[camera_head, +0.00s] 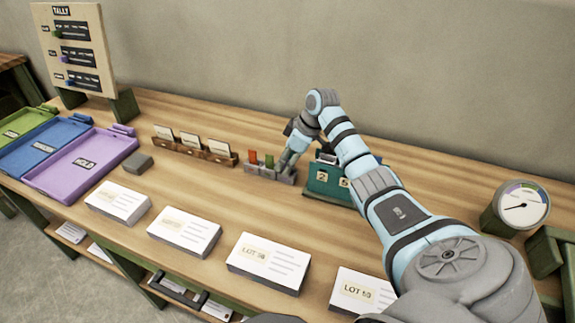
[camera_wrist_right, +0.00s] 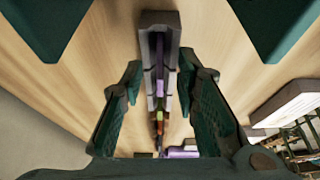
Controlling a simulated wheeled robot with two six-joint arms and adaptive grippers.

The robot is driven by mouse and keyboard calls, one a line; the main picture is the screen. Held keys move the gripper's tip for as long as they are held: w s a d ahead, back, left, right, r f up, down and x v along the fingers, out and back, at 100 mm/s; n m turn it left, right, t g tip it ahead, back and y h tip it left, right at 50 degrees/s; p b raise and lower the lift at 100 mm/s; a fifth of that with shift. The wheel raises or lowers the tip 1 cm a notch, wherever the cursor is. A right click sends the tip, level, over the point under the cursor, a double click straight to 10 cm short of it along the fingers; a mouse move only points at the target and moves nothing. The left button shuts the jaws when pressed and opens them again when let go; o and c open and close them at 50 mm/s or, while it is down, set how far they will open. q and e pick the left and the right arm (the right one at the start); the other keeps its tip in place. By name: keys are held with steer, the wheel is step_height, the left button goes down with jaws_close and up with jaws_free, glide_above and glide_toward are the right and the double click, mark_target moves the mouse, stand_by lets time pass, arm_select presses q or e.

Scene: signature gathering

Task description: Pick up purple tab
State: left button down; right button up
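A small grey rack (camera_head: 262,174) stands on the table with a red tab (camera_head: 253,156) and a green tab (camera_head: 269,160) upright in it. The purple tab is hidden behind my gripper in the head view. In the right wrist view, purple strips (camera_wrist_right: 160,62) show in the rack (camera_wrist_right: 158,22) between the fingers; I cannot tell which is the tab. My right gripper (camera_head: 287,166) points down at the rack's right end. In the wrist view it (camera_wrist_right: 160,75) is open, with its fingers apart on either side of the rack. My left gripper is not in view.
A teal number block (camera_head: 316,186) stands close right of my gripper. A wooden card holder (camera_head: 220,158) is left of the rack. White card stacks (camera_head: 268,262) line the front. Purple (camera_head: 100,151), blue and green trays, a tally board (camera_head: 97,55) and a dial (camera_head: 521,207) stand farther out.

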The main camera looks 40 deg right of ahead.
jaws_close()
steer(key=shift+r, duration=0.1)
